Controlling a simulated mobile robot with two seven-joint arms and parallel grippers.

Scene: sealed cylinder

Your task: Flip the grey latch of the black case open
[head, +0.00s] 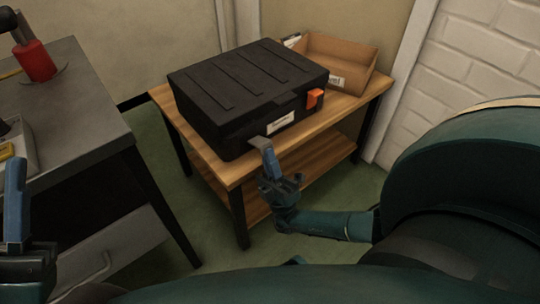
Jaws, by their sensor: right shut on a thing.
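The black case (245,85) stands lid down on the wooden table. An orange latch (314,99) is at the right of its front face, lying against it. The grey latch (259,141) is at the left of the front face, tilted out from the case. My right gripper (265,150) reaches up from below, and its blue fingers are shut on the grey latch. The fingers hide part of the latch. My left gripper (16,195) shows at the left edge, away from the case. It is partly cut off, so its opening is unclear.
An open cardboard box (350,65) stands behind the case at the right of the wooden table (205,155). A white brick wall (480,60) is at the right.

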